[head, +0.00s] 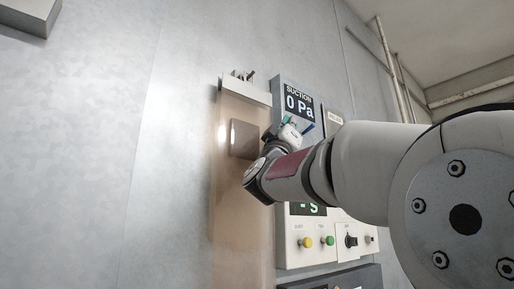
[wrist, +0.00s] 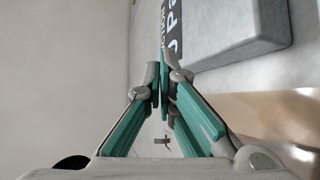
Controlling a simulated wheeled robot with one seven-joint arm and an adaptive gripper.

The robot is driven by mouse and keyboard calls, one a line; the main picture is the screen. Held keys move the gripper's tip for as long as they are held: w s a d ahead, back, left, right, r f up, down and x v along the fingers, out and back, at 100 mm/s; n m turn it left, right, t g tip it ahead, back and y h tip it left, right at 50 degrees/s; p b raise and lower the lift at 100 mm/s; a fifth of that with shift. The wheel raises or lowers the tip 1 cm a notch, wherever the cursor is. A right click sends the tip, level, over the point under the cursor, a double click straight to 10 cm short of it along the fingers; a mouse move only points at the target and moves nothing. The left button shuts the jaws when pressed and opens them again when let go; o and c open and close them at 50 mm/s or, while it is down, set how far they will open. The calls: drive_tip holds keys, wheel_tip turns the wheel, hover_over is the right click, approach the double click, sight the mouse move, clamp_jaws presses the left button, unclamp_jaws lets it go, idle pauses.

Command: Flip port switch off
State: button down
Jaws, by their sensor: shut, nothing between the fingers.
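My gripper (head: 292,130) is shut and empty. In the head view it is in front of the wall panel, just below the "SUCTION 0 Pa" display (head: 299,103). In the wrist view its fingertips (wrist: 164,72) are together, close to the same display (wrist: 172,28). The lower control panel (head: 290,255) carries a black switch (head: 351,241) and a smaller control (head: 370,239) at its right. The labels are too small to read, so I cannot tell which is the port switch. In the wrist view a small dark fitting (wrist: 162,141) shows between the finger links. My arm hides the middle of the panel.
A tan see-through sheet (head: 235,190) hangs left of the panels, with a dark square plate (head: 244,138) at its middle. A yellow button (head: 306,242) and a green button (head: 328,241) sit on the lower panel.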

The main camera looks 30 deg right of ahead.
sight(308, 129)
drive_tip(key=shift+w+d, duration=0.1)
drive_tip(key=shift+d, duration=0.05)
drive_tip(key=p+x, duration=0.3)
drive_tip(key=x, duration=0.7)
drive_tip(key=d+f, duration=0.1)
drive_tip(key=d+f+p, duration=0.1)
drive_tip(key=f, duration=0.1)
drive_tip(key=shift+s+d+f, duration=0.1)
drive_tip(key=shift+s+d, duration=0.1)
drive_tip(key=shift+s, duration=0.2)
drive_tip(key=shift+w+f+m+g+h+b, duration=0.1)
drive_tip(key=shift+f+m+g+h+b, duration=0.1)
drive_tip(key=shift+m+g+h+b, duration=0.4)
